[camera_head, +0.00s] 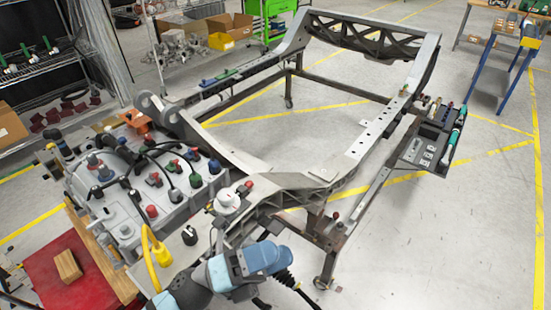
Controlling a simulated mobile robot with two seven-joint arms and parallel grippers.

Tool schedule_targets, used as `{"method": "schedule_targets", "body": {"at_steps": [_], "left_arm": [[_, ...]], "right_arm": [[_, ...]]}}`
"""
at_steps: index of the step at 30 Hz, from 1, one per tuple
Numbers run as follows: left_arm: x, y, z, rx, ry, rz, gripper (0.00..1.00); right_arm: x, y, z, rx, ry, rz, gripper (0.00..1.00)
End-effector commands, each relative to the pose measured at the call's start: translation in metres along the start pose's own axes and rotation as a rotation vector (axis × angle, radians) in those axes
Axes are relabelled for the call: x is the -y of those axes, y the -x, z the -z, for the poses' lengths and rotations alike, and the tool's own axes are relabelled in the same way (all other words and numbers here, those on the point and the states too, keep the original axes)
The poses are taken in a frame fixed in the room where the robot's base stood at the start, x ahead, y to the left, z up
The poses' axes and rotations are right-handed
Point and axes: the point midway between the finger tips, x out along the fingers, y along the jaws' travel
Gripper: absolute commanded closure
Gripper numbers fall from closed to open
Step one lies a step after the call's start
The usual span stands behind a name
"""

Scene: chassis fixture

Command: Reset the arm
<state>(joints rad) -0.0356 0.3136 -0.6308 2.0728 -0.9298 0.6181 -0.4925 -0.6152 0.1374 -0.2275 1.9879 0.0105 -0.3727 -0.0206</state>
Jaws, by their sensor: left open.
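My left arm comes in at the bottom of the head view, with blue and dark links. My left gripper (238,263) is at its end, small and partly hidden by my own links. It is open, and I see nothing held in it. It is in front of the near corner of the grey metal chassis frame (292,184), close to the frame's near end in the picture. Whether it touches the frame cannot be told. My right gripper is not in view.
A grey fixture block (125,215) with knobs and cables stands at the left. A red table (52,270) with a wooden block is at the lower left. A tool tray (425,157) hangs at the frame's right. Open floor lies at the lower right.

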Motion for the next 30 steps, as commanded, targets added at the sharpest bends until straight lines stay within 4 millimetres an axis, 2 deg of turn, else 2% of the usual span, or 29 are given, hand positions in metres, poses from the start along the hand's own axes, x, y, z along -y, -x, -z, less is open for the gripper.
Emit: {"method": "schedule_targets", "body": {"at_steps": [1, 2, 3, 5, 6, 8, 9, 12, 15, 18, 21, 30], "left_arm": [[-0.012, 0.020, -0.018, 0.200, 0.183, -0.023, 0.35], [-0.022, 0.035, -0.028, 0.317, 0.292, -0.036, 0.35], [-0.037, 0.058, -0.038, 0.474, 0.437, -0.052, 0.35], [-0.061, 0.097, -0.045, 0.697, 0.650, -0.072, 0.35], [-0.077, 0.124, -0.045, 0.832, 0.779, -0.081, 0.35], [-0.099, 0.163, -0.036, 1.018, 0.956, -0.094, 0.35], [-0.112, 0.188, -0.026, 1.131, 1.063, -0.099, 0.35], [-0.135, 0.239, 0.003, 1.368, 1.288, -0.104, 0.35], [-0.148, 0.274, 0.033, 1.536, 1.445, -0.104, 0.35], [-0.155, 0.295, 0.053, 1.638, 1.541, -0.102, 0.35], [-0.157, 0.303, 0.061, 1.682, 1.583, -0.099, 0.35], [-0.158, 0.304, 0.062, 1.686, 1.587, -0.100, 0.35]], "right_arm": [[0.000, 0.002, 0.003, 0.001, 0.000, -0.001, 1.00], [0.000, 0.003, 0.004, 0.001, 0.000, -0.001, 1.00], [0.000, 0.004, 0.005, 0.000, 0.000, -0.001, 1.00], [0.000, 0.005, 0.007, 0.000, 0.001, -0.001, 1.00], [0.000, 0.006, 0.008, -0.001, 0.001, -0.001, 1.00], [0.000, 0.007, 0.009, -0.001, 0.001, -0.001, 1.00], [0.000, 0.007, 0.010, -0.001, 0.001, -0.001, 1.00], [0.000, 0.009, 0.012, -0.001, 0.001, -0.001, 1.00], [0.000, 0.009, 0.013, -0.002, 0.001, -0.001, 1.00], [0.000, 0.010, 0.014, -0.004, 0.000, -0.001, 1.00], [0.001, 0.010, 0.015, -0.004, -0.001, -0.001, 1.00], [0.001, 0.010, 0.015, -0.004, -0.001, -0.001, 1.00]]}}
